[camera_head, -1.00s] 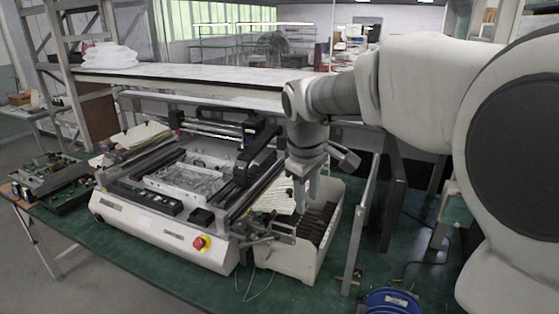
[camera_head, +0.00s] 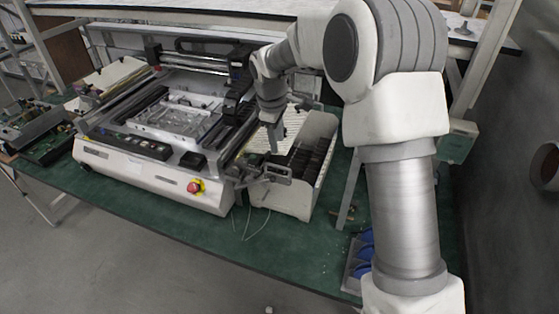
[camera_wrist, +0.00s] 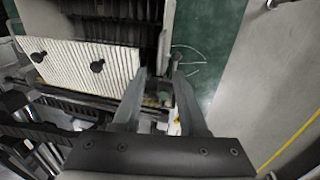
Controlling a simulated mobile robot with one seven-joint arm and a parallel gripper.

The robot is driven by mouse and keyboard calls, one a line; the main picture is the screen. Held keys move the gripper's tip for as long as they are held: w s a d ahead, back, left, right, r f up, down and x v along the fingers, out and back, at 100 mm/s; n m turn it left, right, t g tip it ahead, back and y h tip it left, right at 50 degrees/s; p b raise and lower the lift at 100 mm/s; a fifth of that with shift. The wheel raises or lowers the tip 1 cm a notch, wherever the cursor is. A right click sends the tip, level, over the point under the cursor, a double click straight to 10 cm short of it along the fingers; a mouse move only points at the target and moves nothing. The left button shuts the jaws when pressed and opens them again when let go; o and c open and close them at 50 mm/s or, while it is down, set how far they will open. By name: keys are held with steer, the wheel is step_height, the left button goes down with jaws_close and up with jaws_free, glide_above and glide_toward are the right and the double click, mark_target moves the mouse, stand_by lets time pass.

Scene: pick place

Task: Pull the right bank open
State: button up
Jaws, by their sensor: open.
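The right bank (camera_head: 318,180) is a white-sided unit with a row of dark slots, attached to the right side of the white pick-and-place machine (camera_head: 150,178). In the wrist view its dark slots (camera_wrist: 110,30) show at the top, beside a cream ribbed panel with two black knobs (camera_wrist: 85,65). My gripper (camera_head: 272,143) points down over the bank's left part, near a grey metal bracket at its front. In the wrist view my gripper (camera_wrist: 160,75) is open with nothing visibly held; a small bracket part lies beyond and between the fingertips. Contact cannot be told.
The red stop button (camera_head: 194,187) is on the machine's front. Thin loose wires hang over the green tabletop (camera_head: 262,232) before the bank. A grey post (camera_head: 350,190) and blue reels (camera_head: 362,250) stand to the right. Open floor lies in front.

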mark_target(280, 167)
steer(key=f, duration=0.3)
steer(key=w+f, duration=0.1)
steer(key=f, duration=0.2)
steer(key=w+f, duration=0.1)
steer(key=f, duration=0.3)
steer(key=shift+d+p, duration=0.35)
jaws_close()
stand_by(0.8)
